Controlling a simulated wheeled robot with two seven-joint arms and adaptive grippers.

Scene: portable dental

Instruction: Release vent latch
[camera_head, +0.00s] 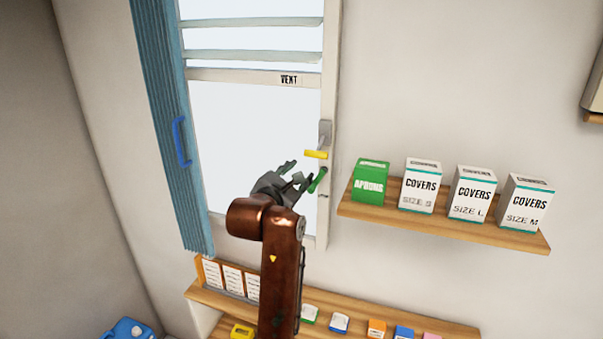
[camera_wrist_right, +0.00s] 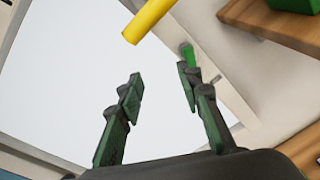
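A yellow lever handle (camera_head: 316,154) sits on a grey plate on the right side of the window frame, below the VENT label (camera_head: 289,79). It also shows at the top of the right wrist view (camera_wrist_right: 148,20). A small green piece (camera_head: 318,180) is on the frame below it; it shows beyond the right-hand finger in the wrist view (camera_wrist_right: 188,54). I cannot tell which one is the vent latch. My right gripper (camera_head: 298,173) is open and empty, just left of the green piece and below the yellow handle. In the wrist view its fingers (camera_wrist_right: 161,83) are apart. My left gripper is out of view.
A wooden shelf (camera_head: 345,209) right of the window holds a green aprons box (camera_head: 371,181) and white cover boxes (camera_head: 418,186). A blue pleated curtain (camera_head: 166,120) with a blue handle (camera_head: 180,141) hangs left. A lower shelf (camera_head: 455,328) carries small boxes.

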